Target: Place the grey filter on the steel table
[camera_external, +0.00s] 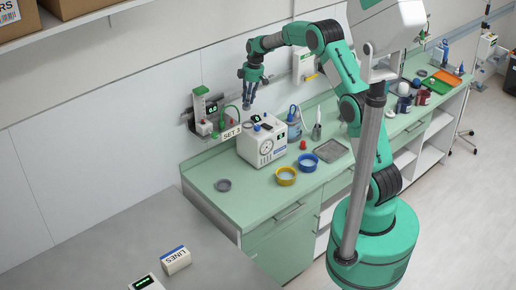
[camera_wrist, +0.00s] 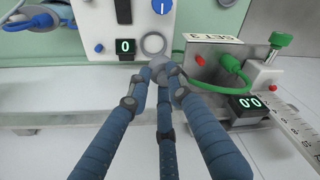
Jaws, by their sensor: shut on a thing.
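My gripper (camera_external: 249,98) is up in the air above the white machine with the round dial (camera_external: 264,141). In the wrist view its blue fingers come together (camera_wrist: 160,82) on a small grey rounded piece (camera_wrist: 160,65), which I take to be the grey filter; the fingers hide much of it. It is held in front of a white panel with a grey ring (camera_wrist: 153,43); I cannot tell whether it touches the panel. The steel table (camera_external: 205,255) is the grey surface at the lower left, apart from the gripper.
A LINES box (camera_external: 175,260) and a display unit (camera_external: 147,283) stand on the steel table. A dark grey disc (camera_external: 223,185) lies on the green counter (camera_external: 208,197). Yellow (camera_external: 286,176) and blue (camera_external: 308,162) rings lie nearby. A green-topped device (camera_external: 203,112) is on the wall.

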